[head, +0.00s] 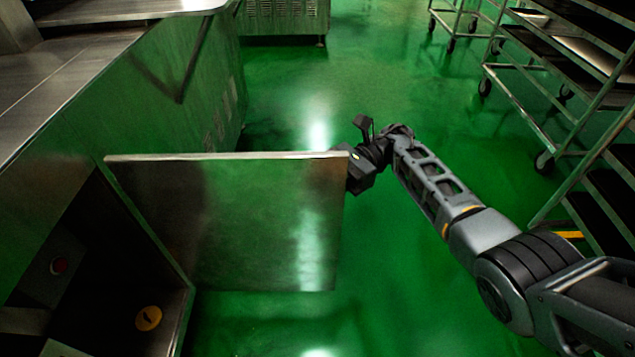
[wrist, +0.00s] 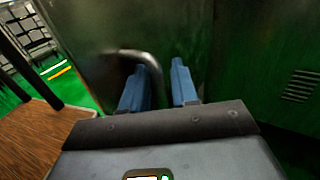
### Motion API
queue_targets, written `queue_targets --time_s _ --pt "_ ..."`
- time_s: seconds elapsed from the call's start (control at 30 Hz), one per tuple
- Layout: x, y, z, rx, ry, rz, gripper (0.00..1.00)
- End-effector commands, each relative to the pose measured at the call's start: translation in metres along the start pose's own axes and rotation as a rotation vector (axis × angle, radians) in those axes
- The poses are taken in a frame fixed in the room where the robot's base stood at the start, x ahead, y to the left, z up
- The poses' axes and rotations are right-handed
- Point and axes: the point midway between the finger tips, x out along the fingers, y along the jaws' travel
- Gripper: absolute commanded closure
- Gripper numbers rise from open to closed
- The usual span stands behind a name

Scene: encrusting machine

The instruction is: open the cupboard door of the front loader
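The cupboard door (head: 258,222) is a flat metal panel. It stands swung wide out from the front loader (head: 62,85), roughly square to its side. The cupboard's dark inside (head: 110,255) shows at the lower left. My gripper is at the door's far side near its free edge, and the door partly hides it in the head view. In the wrist view, my gripper's blue fingers (wrist: 160,85) are apart, close to the door's surface (wrist: 170,30). A curved metal handle (wrist: 135,54) runs down toward the gap between them. I cannot tell whether they touch it.
Wheeled racks with trays (head: 575,75) stand to the right of my arm. A metal cabinet (head: 283,18) stands at the back. The green floor (head: 375,60) is clear between them.

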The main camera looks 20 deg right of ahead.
Motion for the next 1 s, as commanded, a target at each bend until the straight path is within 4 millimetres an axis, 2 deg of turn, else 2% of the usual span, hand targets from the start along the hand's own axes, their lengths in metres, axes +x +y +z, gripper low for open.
queue_targets --time_s 0.43,0.8,1.0 --pt "-0.007 0.000 0.001 -0.001 0.000 -0.004 0.69" --pt "-0.059 0.000 0.001 0.002 0.000 -0.003 0.69" --pt "-0.073 0.000 0.000 0.002 0.000 -0.002 0.69"
